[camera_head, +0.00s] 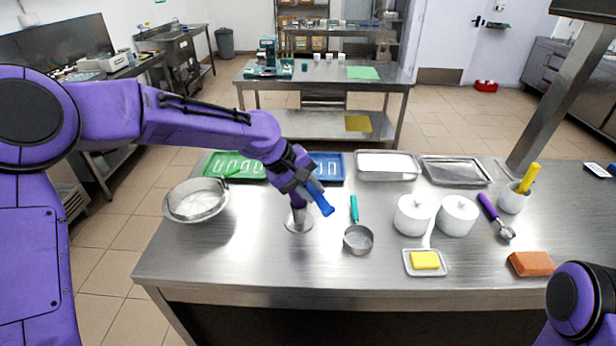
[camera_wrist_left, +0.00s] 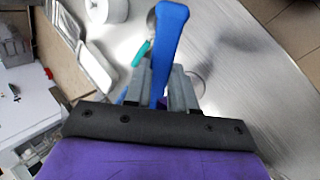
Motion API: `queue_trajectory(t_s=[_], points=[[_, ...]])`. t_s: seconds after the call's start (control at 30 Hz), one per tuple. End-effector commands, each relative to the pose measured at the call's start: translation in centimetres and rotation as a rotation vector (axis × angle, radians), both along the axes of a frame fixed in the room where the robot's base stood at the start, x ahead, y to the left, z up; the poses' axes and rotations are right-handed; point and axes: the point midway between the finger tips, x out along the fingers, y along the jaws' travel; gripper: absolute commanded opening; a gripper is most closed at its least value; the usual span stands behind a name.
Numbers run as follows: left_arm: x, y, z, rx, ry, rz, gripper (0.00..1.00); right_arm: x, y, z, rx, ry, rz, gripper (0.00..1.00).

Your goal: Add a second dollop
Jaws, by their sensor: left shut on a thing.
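My left gripper (camera_head: 300,184) is shut on a tool with a blue handle (camera_head: 320,197) and holds it above the steel table, tilted. The handle (camera_wrist_left: 168,45) also shows between the fingers in the left wrist view. The tool's working end is hidden. Just below the gripper stands a small object with a round, clear-looking base (camera_head: 299,224); its upper part is mostly covered by the gripper, so I cannot tell whether they touch. A metal bowl (camera_head: 180,213) with whitish content stands to the left. My right gripper is out of view.
A steel cup with a teal handle (camera_head: 354,208) lies right of the gripper. White lidded pots (camera_head: 412,216), a butter dish (camera_head: 410,270), a purple-handled scoop (camera_head: 488,207) and an orange-brown block (camera_head: 531,263) are farther right. Green, blue and metal trays (camera_head: 455,184) line the back edge.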

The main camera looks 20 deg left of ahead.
Motion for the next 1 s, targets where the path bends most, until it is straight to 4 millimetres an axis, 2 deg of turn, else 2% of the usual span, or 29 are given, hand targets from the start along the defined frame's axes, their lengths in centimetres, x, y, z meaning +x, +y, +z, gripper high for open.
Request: queue_trajectory(t_s=[0.03,0.1,0.2,0.47,0.7,1.0], points=[[0.2,-0.1,0.9,0.031,0.025,-0.002,0.00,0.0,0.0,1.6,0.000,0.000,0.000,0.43],[0.3,-0.3,1.1,0.071,0.062,-0.002,0.00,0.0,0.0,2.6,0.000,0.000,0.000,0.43],[0.8,-0.8,0.3,0.184,0.159,-0.005,0.00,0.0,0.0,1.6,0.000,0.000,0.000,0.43],[1.7,-1.9,0.6,0.426,0.394,-0.003,0.00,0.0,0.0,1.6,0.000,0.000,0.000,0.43],[1.6,-1.7,2.9,0.428,0.404,0.001,0.00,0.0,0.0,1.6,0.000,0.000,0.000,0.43],[1.6,-1.7,3.3,0.428,0.404,-0.001,0.00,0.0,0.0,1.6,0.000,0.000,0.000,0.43]])
